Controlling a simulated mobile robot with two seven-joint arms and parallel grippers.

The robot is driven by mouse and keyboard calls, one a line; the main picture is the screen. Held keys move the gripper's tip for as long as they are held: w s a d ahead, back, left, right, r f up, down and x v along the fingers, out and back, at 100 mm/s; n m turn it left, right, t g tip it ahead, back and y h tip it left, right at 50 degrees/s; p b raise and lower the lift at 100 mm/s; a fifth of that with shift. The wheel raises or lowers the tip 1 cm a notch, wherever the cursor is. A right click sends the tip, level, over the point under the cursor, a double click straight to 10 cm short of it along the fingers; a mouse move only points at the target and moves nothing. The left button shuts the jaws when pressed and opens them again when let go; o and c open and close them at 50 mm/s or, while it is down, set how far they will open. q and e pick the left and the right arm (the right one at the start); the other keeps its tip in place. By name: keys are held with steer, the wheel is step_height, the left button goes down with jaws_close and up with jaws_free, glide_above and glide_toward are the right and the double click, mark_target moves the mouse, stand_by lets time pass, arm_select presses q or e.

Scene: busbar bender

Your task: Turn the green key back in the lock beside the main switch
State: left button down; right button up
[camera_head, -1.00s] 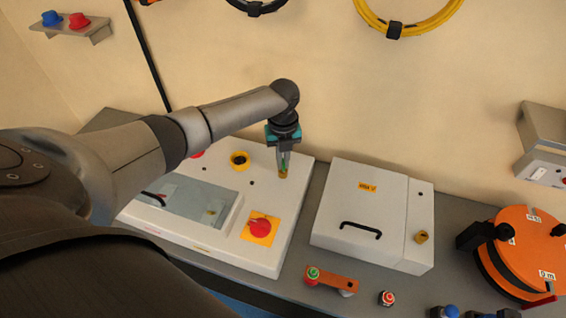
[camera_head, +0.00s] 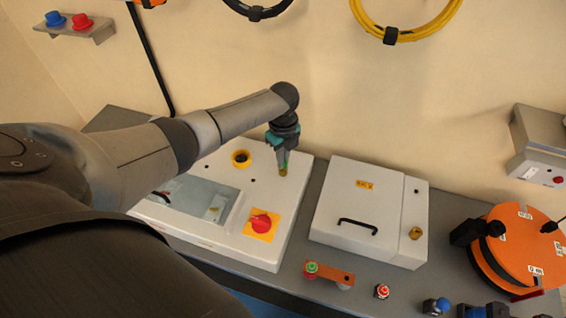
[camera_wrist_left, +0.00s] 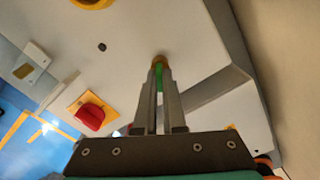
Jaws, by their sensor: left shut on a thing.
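The green key (camera_wrist_left: 159,80) sits at the brass lock (camera_wrist_left: 160,59) on the white bender panel (camera_head: 283,215). In the head view the lock (camera_head: 283,171) is near the panel's back right corner. My left gripper (camera_head: 284,160) points down at it and is shut on the green key; its fingers (camera_wrist_left: 159,75) hide most of the key. How far the key is turned cannot be told. The main switch is a red knob (camera_head: 261,223) on a yellow plate, nearer the front of the same panel; it also shows in the wrist view (camera_wrist_left: 90,117). My right gripper is not in view.
A white box with a black handle (camera_head: 358,226) stands right of the panel. An orange reel (camera_head: 520,250) is at the far right. An orange bar (camera_head: 330,273) and several small buttons lie along the bench front. A yellow-ringed button (camera_head: 240,159) is left of the lock.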

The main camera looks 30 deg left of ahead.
arm_select(q)
steer(key=shift+r+n+p, duration=0.15)
steer(key=shift+n+p, duration=0.45)
steer(key=shift+n, duration=0.5)
steer(key=shift+n+p, duration=0.5)
steer(key=shift+n, duration=1.2)
steer(key=shift+n, duration=1.1)
steer(key=c, duration=0.9)
jaws_free()
